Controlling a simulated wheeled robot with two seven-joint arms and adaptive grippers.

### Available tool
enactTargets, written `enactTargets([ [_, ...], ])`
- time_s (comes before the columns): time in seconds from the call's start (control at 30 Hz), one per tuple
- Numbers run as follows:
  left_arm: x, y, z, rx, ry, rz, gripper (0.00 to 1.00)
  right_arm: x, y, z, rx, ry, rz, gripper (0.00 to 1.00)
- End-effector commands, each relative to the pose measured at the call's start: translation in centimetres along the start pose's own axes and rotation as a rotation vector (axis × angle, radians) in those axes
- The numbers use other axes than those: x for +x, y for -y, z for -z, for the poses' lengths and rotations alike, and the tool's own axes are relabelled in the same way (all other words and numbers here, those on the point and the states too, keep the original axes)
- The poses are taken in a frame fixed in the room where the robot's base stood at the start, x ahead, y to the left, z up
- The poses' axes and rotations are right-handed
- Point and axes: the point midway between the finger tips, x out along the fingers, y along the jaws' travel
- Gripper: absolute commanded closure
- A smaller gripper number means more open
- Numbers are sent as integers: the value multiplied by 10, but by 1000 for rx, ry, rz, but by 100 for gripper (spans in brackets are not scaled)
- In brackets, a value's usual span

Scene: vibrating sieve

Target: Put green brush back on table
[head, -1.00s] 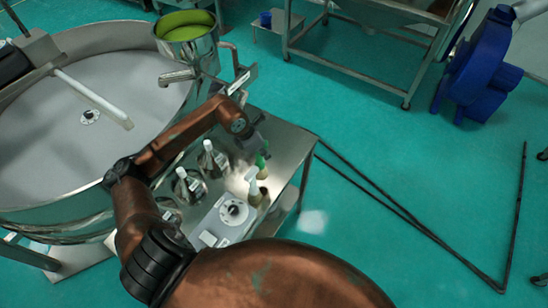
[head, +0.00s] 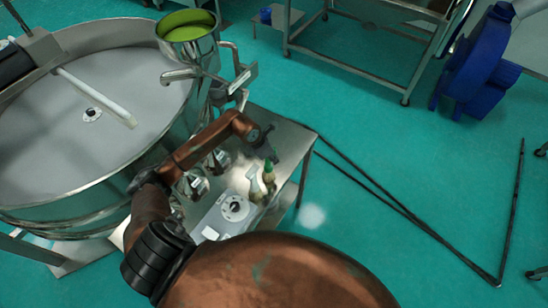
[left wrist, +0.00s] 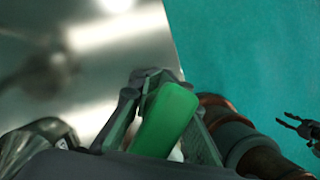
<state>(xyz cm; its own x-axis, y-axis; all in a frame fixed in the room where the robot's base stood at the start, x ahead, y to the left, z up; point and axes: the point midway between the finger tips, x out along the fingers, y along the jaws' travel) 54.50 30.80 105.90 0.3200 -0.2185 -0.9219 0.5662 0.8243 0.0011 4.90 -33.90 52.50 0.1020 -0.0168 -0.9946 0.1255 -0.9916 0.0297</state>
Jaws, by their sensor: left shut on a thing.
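The green brush (left wrist: 166,120) is between the two fingers of my left gripper (left wrist: 150,82) in the left wrist view, and the fingers are shut on it. In the head view, my left gripper (head: 267,155) is over the right part of the steel table (head: 292,142), and a small green part of the brush (head: 268,166) shows just below it. Whether the brush touches the tabletop cannot be told. My right gripper (left wrist: 284,119) shows small at the right edge of the left wrist view, its fingers apart and empty.
The large round sieve (head: 70,130) fills the left. The table's right corner is clear.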

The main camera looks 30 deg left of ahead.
Motion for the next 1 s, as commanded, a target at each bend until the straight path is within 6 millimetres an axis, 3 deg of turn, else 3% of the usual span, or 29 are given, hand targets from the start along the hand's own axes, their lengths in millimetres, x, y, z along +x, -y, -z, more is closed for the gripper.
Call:
enactTargets([
  [0.33, 0, 0, 0, 0, 0, 0, 66, 1, 0, 0, 0, 0, 0, 60],
  [0.67, -2, 0, -1, 0, 0, 1, 66, -2, 0, 0, -1, 0, 0, 60],
  [0.83, -22, -1, 0, 3, 1, -4, 66, 7, 0, -1, -1, 0, 0, 60],
  [1.0, -58, -2, 0, 3, 1, -6, 66, 20, -1, -2, -1, 1, -1, 60],
])
